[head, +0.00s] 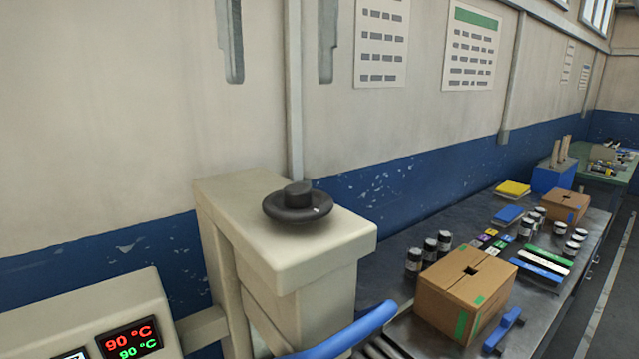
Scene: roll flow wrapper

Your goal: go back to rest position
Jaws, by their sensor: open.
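The two grey fingers of my gripper (279,78) hang into the top of the head view, left of centre. They are wide apart, with only the wall and a pipe showing between them. My gripper is open and empty. The rest of the gripper and the arm are out of view above. Below the fingers in the picture stands a cream machine housing (240,205) with a black round knob or handwheel (297,203) on top. The fingers appear clear of it.
A control panel (70,320) reading 90 °C is at lower left. A blue curved bar (345,330) is at the bottom. On the right, a dark bench (395,265) holds a cardboard box (465,290), a blue-handled tool (503,330), jars (414,262) and a farther box (565,206).

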